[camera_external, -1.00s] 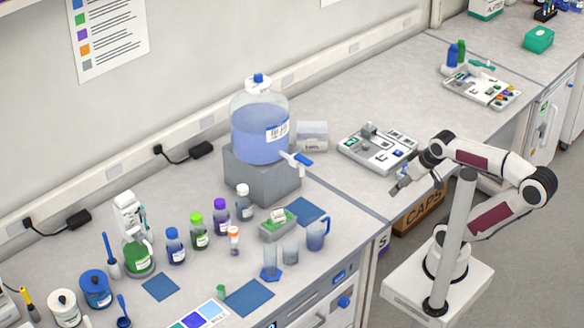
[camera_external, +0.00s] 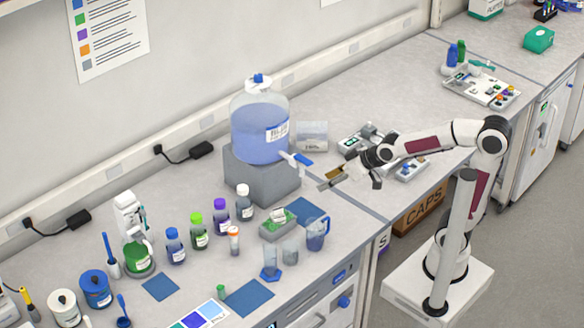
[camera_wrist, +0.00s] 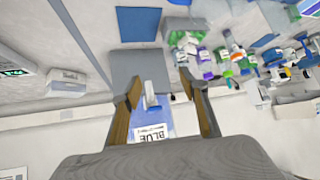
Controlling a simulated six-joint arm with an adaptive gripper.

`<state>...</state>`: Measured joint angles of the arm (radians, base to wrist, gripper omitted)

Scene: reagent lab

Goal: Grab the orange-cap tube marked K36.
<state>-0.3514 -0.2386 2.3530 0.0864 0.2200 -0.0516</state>
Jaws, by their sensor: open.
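A small white tube with an orange cap (camera_external: 234,240) stands upright on the near bench, in front of the purple-cap and green-cap bottles. Its label is too small to read as K36. In the wrist view, a white tube with an orange band (camera_wrist: 237,52) shows at the upper right, outside the jaws. My gripper (camera_external: 327,180) is open and empty, raised over the bench to the right of the large blue carboy (camera_external: 260,135) and well apart from the tube. In the wrist view, the open fingers (camera_wrist: 160,86) frame the carboy's tap and its grey stand.

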